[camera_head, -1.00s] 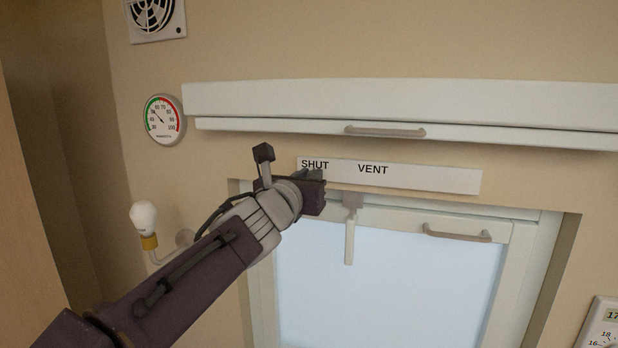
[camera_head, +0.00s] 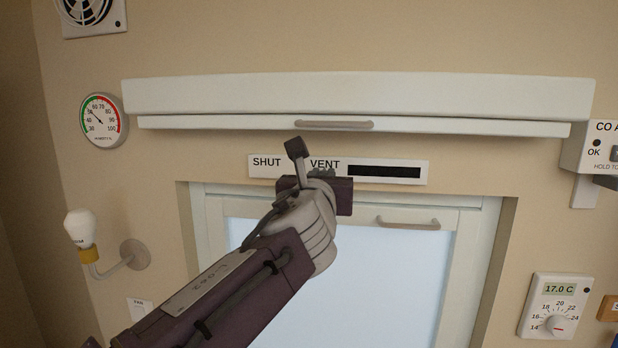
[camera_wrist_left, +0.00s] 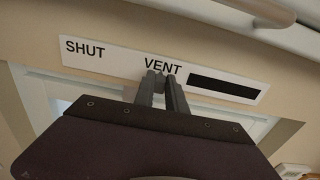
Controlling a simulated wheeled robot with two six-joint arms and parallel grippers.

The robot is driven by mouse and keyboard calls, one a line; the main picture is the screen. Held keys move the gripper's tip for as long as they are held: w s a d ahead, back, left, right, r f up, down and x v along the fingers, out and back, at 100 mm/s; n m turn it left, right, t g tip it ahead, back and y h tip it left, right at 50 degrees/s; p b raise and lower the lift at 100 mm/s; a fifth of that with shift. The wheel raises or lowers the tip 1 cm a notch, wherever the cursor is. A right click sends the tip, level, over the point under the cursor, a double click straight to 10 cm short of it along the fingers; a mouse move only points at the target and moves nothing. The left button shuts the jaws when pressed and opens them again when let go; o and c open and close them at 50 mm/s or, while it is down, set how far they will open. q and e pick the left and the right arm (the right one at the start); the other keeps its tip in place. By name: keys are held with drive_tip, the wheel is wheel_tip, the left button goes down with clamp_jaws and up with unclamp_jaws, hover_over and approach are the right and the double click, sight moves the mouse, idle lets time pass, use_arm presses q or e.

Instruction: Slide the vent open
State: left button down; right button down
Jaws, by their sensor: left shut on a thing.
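The vent (camera_head: 266,174) is a long white strip on the wall, marked SHUT at its left and VENT near its middle. A black opening (camera_head: 384,171) shows in its right part, and also in the left wrist view (camera_wrist_left: 223,88). My left gripper (camera_head: 322,178) is at the strip just under the word VENT, its fingertips hidden behind its own wrist in the head view. In the left wrist view the fingers (camera_wrist_left: 162,80) are close together on the strip. They are shut on the vent's slider, which they largely hide. My right gripper is not in view.
A white cabinet with a handle (camera_head: 334,125) juts out above the vent. Below is a recessed window (camera_head: 390,275) with a handle (camera_head: 408,224). A wall lamp (camera_head: 82,232) and a dial (camera_head: 102,121) are on the left; a thermostat (camera_head: 553,307) is at lower right.

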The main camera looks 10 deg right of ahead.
use_arm(q)
drive_tip(key=c, duration=1.4)
unclamp_jaws()
drive_tip(key=shift+d+f, duration=0.1)
drive_tip(key=shift+d, duration=0.15)
drive_tip(key=shift+o, duration=0.2)
drive_tip(key=shift+d, duration=0.15)
drive_tip(key=b+v, duration=0.3)
drive_tip(key=v, duration=0.6)
